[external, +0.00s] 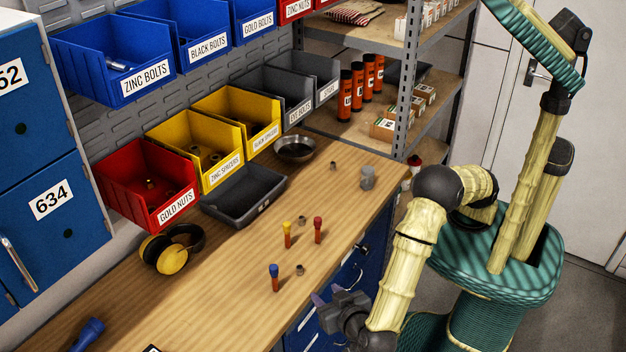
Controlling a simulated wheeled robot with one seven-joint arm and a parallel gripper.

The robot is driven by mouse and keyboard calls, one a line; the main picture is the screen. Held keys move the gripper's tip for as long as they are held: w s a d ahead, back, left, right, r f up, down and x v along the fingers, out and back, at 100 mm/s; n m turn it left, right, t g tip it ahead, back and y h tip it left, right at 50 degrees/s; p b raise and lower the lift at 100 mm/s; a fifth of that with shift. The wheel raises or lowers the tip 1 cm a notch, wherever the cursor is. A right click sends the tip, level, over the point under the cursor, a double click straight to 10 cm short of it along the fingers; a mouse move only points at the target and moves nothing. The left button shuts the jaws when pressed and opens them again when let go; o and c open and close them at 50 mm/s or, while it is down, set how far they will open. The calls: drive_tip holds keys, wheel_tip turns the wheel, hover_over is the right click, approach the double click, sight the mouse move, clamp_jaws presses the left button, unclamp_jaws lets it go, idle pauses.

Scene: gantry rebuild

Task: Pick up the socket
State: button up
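Several small metallic pieces that look like sockets stand on the wooden workbench (225,285). One small piece (299,269) is beside the blue-topped tool, another (301,220) is between the yellow- and red-topped tools, and a third (333,166) is farther back. A larger grey cylinder (368,177) stands near the right edge. I cannot tell which is the socket meant. My gripper (322,301) is at the bench's front edge, below and right of the nearest small piece and apart from it. Its fingers are small and dark here, and their opening is unclear.
Upright tools with blue (274,278), yellow (287,235) and red (318,230) tops stand among the small pieces. Behind are a black tray (243,220), a metal bowl (295,148) and yellow earmuffs (172,260). Labelled bins line the wall.

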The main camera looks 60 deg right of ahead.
drive_tip(key=p, duration=0.2)
approach(301, 267)
drive_tip(key=x, duration=0.5)
drive_tip(key=shift+w+r, duration=0.1)
drive_tip(key=shift+w, duration=0.25)
drive_tip(key=p+x, duration=0.2)
drive_tip(key=x, duration=0.3)
drive_tip(key=shift+d+f, duration=0.15)
drive_tip(key=shift+f, duration=0.1)
drive_tip(key=shift+c, duration=0.4)
clamp_jaws()
